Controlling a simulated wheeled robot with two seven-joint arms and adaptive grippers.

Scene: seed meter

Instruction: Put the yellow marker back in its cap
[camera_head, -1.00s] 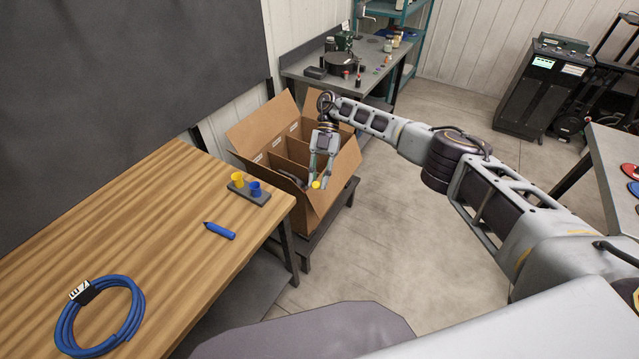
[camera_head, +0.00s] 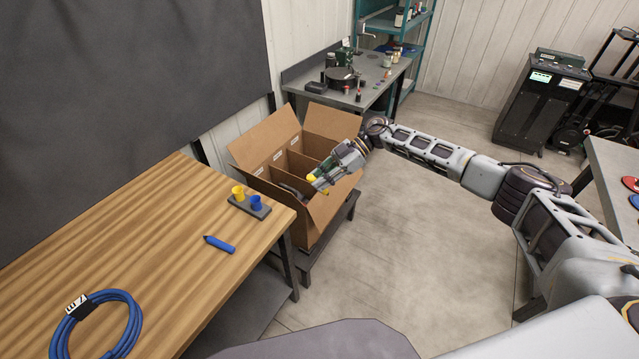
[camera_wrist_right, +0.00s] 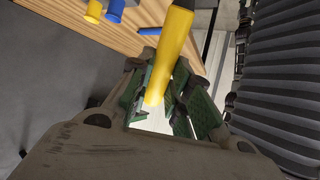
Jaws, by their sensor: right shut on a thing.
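The yellow marker is held in my right gripper (camera_head: 322,180), which is shut on it above the front edge of the cardboard box. In the right wrist view the yellow marker (camera_wrist_right: 170,58) stands out between the green-padded fingers (camera_wrist_right: 165,95). The yellow cap (camera_head: 238,192) stands upright in a small grey holder (camera_head: 262,213) on the wooden table, beside a blue cap (camera_head: 256,202). The yellow cap also shows at the top left of the right wrist view (camera_wrist_right: 94,10). My left gripper is not in view.
A blue marker (camera_head: 219,244) and a coiled blue cable (camera_head: 62,335) lie on the wooden table (camera_head: 130,235). The divided cardboard box (camera_head: 322,212) stands beyond the table's right end. A grey workbench (camera_head: 375,88) with several items is behind it. Open floor lies to the right.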

